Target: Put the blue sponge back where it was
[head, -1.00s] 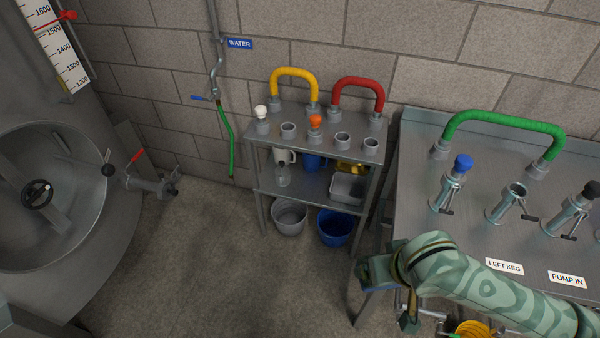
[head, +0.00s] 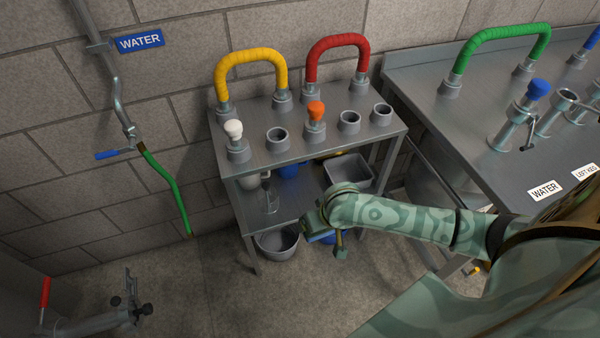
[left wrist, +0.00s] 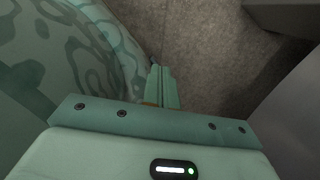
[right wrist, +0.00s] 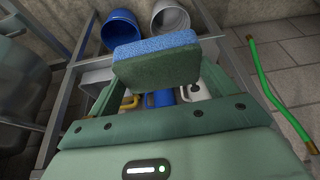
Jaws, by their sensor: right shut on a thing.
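The blue sponge (right wrist: 156,60), blue with a dark green layer, is held between the fingers of my right gripper (right wrist: 150,85) in the right wrist view. In the head view my right gripper (head: 325,236) is in front of the small metal shelf unit (head: 300,155), near its lower shelf. The sponge is mostly hidden there. Beyond it in the right wrist view are a grey tray (right wrist: 93,76), a blue mug (right wrist: 160,99) and a white jug. My left gripper (left wrist: 163,86) shows only in the left wrist view, fingers together, nothing visible between them, above bare floor.
A blue bucket (right wrist: 119,32) and a grey bucket (right wrist: 172,18) are under the shelf unit. Its top carries yellow (head: 250,68) and red (head: 337,55) hoses and several sockets. The keg table (head: 500,140) stands on the right. A green hose (head: 166,185) hangs on the left.

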